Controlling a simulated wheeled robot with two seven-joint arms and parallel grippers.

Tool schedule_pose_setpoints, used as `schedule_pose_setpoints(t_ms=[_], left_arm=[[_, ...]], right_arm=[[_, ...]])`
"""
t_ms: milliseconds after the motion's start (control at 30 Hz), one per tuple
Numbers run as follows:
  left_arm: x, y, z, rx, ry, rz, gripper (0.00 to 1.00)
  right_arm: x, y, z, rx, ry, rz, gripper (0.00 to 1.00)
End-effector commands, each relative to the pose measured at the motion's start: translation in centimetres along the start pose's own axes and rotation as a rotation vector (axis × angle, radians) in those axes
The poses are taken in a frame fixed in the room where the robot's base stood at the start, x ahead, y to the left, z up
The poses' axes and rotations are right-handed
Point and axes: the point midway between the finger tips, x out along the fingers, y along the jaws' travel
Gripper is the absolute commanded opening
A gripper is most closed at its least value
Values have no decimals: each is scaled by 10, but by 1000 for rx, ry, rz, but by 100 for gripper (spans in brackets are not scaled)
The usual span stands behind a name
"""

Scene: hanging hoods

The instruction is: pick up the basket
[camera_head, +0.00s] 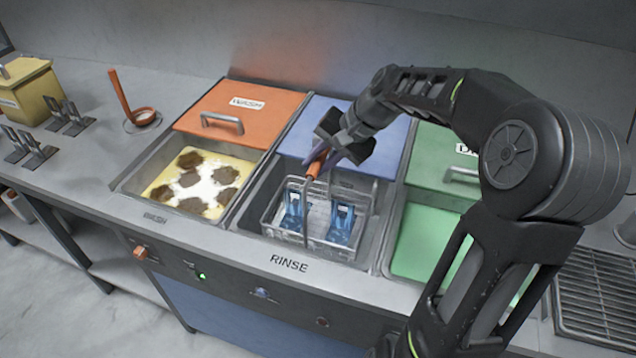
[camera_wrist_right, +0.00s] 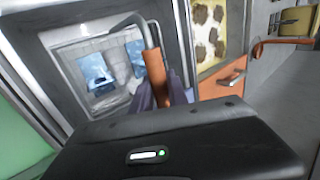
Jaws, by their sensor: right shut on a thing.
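The wire basket (camera_head: 268,212) sits in the middle basin, marked RINSE, with blue-tinted items (camera_head: 341,224) inside it. Its handle rises over it and has an orange grip (camera_head: 316,166). My right gripper (camera_head: 322,160) is shut on this orange grip, above the basket. In the right wrist view the orange grip (camera_wrist_right: 155,66) stands between the fingers, with the basket (camera_wrist_right: 88,62) beyond it. Whether the basket touches the basin floor is hard to tell. My left gripper is not in view.
The wash basin (camera_head: 195,182) with brown-spotted foam lies to the left, its orange lid (camera_head: 240,110) behind. A green basin (camera_head: 425,240) lies to the right. An orange-handled tool (camera_head: 120,95), black holders (camera_head: 68,115) and a yellow box (camera_head: 28,90) stand on the left counter.

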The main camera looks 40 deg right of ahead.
Motion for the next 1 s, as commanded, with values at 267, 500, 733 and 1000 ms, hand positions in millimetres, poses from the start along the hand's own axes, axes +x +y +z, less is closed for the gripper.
schedule_pose_setpoints(t_ms=[267, 500, 733, 1000], left_arm=[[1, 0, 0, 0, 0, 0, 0], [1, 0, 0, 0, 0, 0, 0], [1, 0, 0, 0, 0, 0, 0], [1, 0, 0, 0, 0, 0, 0]], right_arm=[[-47, -33, -1, -3, 4, -5, 0], [-61, -42, -1, -1, 4, -4, 0], [-62, -42, -1, 0, 3, -4, 0], [-62, -42, -1, 0, 3, -4, 0]])
